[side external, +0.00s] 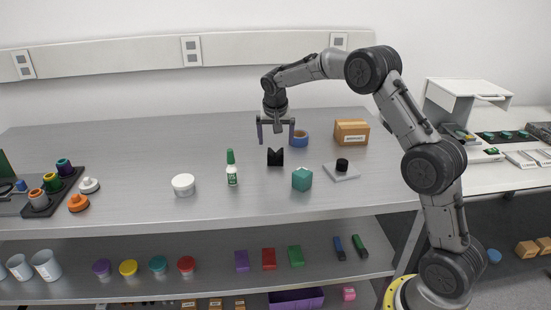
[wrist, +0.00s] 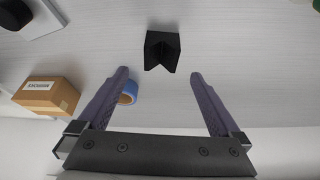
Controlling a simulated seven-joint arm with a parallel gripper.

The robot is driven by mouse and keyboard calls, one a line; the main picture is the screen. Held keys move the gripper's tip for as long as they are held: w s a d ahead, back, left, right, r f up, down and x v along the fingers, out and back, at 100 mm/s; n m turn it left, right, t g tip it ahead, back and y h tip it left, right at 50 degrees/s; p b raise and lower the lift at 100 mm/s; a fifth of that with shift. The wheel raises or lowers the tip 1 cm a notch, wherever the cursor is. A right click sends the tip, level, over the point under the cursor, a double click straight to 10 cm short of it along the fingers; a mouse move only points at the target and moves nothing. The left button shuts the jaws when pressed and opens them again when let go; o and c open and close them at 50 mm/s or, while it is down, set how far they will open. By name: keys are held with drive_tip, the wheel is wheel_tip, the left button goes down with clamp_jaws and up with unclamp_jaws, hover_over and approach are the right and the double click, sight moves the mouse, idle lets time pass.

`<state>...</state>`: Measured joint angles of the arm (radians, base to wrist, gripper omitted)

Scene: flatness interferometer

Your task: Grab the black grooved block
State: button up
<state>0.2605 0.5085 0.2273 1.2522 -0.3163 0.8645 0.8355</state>
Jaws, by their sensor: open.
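The black grooved block (side external: 275,157) stands on the grey bench top, with its V-shaped notch facing up in the side external view. In the wrist view the block (wrist: 161,50) lies at the top centre, a little beyond the fingertips. My gripper (side external: 276,138) is open and empty above the bench, over and slightly behind the block. In the wrist view the two purple-grey fingers of my gripper (wrist: 157,73) are spread apart, with the block beyond the gap between them. Nothing touches the block.
A green-capped bottle (side external: 231,170) and white jar (side external: 183,185) stand left of the block. A blue tape roll (side external: 299,139) and cardboard box (side external: 351,132) are behind.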

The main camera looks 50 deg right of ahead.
sight(275, 155)
drive_tip(key=shift+x, duration=3.25)
drive_tip(key=shift+a, duration=0.25)
clamp_jaws()
